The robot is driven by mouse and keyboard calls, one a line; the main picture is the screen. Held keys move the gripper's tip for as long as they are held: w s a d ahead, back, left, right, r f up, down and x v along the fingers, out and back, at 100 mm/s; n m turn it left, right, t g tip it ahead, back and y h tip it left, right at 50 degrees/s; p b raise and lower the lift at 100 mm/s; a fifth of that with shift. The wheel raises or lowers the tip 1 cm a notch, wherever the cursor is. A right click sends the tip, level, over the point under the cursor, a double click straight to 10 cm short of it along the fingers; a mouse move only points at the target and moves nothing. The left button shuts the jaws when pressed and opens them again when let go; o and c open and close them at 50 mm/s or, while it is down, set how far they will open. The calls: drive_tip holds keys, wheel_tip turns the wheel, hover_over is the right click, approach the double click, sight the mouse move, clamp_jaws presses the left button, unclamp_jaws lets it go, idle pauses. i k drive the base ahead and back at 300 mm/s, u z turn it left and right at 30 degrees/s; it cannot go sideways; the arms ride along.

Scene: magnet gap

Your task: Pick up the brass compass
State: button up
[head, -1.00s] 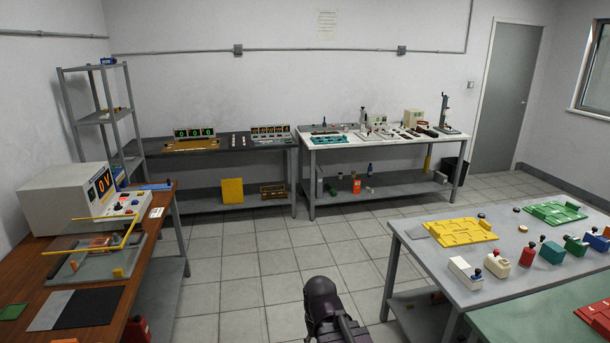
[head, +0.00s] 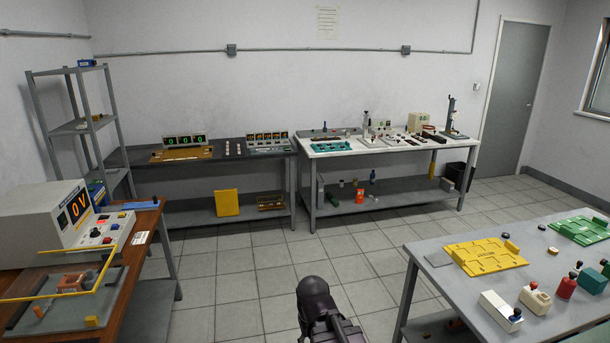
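I cannot pick out the brass compass for certain. Either is too small to identify. The dark end of my arm (head: 318,300) shows at the bottom centre, over the floor and well apart from every table. Its fingers cannot be made out, and nothing held is visible.
The grey table (head: 445,290) at the right carries a yellow board (head: 484,257), a green board (head: 580,230) and several small bottles and blocks. A wooden bench (head: 128,262) stands at the left. Two benches line the back wall. The tiled floor (head: 255,275) between them is clear.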

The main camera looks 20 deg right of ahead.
sight(554, 250)
drive_tip(key=i, duration=2.7)
drive_tip(key=u, duration=0.7)
drive_tip(key=k, duration=0.1)
drive_tip(key=z, duration=3.15)
